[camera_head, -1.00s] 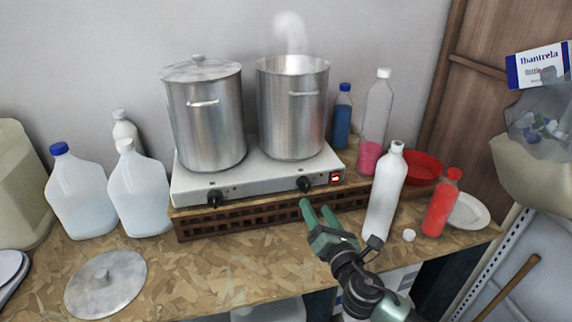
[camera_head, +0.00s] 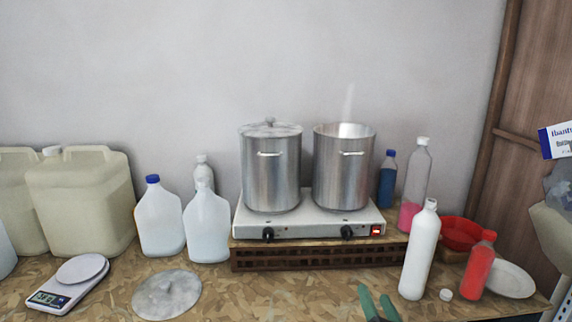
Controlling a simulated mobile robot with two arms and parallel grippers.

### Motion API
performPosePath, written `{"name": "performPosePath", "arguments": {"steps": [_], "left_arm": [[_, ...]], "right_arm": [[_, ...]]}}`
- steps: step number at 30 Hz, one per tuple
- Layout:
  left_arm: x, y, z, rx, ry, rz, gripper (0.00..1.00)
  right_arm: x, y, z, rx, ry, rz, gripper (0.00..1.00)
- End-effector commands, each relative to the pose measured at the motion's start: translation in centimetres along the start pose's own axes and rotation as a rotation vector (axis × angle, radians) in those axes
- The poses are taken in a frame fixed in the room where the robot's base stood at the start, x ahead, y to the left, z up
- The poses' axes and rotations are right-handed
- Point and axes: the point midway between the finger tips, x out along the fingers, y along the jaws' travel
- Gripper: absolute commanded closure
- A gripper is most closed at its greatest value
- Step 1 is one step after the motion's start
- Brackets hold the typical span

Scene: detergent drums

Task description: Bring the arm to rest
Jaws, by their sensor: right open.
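The rest of the right arm is cut off by the frame's lower edge. My left gripper is not in view.
On the hot plate stand a lidded pot (camera_head: 270,175) and an open steaming pot (camera_head: 342,175). A metal lid (camera_head: 167,294), a kitchen scale (camera_head: 70,285) and jugs (camera_head: 160,220) are at left. A red bottle (camera_head: 477,268) and a white cap (camera_head: 446,295) are at right.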

Motion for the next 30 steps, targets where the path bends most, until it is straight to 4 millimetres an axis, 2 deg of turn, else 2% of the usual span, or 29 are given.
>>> {"name": "performPosePath", "arguments": {"steps": [2,8,17,20,23,26,30], "left_arm": [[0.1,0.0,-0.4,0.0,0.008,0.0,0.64],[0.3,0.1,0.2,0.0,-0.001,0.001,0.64],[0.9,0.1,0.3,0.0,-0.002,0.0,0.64],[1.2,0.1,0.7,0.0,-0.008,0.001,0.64],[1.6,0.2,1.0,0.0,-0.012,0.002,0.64],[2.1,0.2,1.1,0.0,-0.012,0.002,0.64],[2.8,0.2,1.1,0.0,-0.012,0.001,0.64]], "right_arm": [[0.0,-1.0,-1.0,0.025,0.016,-0.022,0.45],[0.1,-3.5,-3.1,0.099,0.052,-0.074,0.45],[-0.8,-9.8,-9.0,0.292,0.131,-0.218,0.45],[-1.6,-12.8,-11.9,0.386,0.161,-0.294,0.45],[-3.3,-16.4,-15.8,0.512,0.193,-0.394,0.45],[-6.2,-20.9,-20.7,0.676,0.219,-0.529,0.45],[-11.8,-26.6,-27.8,0.919,0.223,-0.742,0.45]]}}
